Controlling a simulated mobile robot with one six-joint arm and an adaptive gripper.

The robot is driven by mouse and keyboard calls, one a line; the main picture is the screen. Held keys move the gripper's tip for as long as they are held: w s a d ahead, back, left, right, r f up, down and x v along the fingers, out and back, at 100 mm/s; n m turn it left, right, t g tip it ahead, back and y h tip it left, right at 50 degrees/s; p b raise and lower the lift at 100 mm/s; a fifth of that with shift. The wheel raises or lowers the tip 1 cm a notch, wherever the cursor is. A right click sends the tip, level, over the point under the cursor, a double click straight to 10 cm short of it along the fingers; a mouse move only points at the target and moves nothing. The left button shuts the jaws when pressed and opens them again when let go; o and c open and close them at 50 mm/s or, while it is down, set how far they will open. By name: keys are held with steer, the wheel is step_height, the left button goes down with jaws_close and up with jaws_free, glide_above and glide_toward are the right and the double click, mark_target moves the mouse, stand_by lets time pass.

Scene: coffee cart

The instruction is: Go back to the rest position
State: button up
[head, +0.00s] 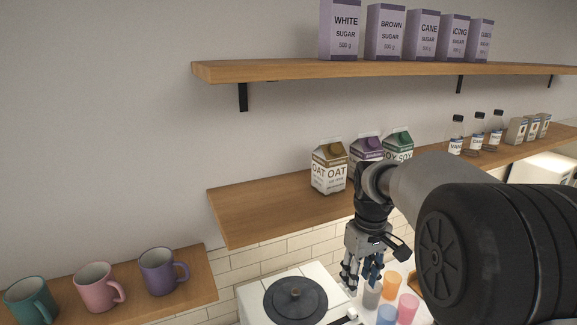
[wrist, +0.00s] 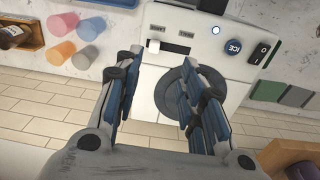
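My gripper (head: 360,279) points downward in the head view, in front of the lower wooden shelf and beside the white ice machine (head: 255,299). In the wrist view my gripper (wrist: 162,80) has its two blue-padded fingers spread apart with nothing between them. The ice machine, with its ICE button (wrist: 233,46) and round dark lid (wrist: 190,88), lies beyond the fingers. Several coloured cups, among them an orange cup (head: 391,285) and a pink cup (head: 407,307), stand close to the right of the gripper.
Cartons, such as the oat carton (head: 328,170), and bottles stand on the lower shelf (head: 245,212). Sugar boxes stand on the upper shelf (head: 300,69). Mugs, including a purple mug (head: 158,272), stand on a wooden shelf at left.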

steer(key=s+a+f+m+t+b, duration=0.1)
steer(key=s+f+b, duration=0.3)
steer(key=s, duration=0.5)
steer(key=s+a+f+m+t+b, duration=0.1)
steer(key=s+a+f+b, duration=0.1)
steer(key=s+f+b, duration=0.2)
steer(key=s+a+f+m+t+b, duration=0.1)
steer(key=s+f+m+t+b, duration=0.1)
steer(key=s+f+b, duration=0.3)
steer(key=s+b, duration=0.4)
steer(key=s, duration=0.6)
steer(key=shift+a, duration=0.3)
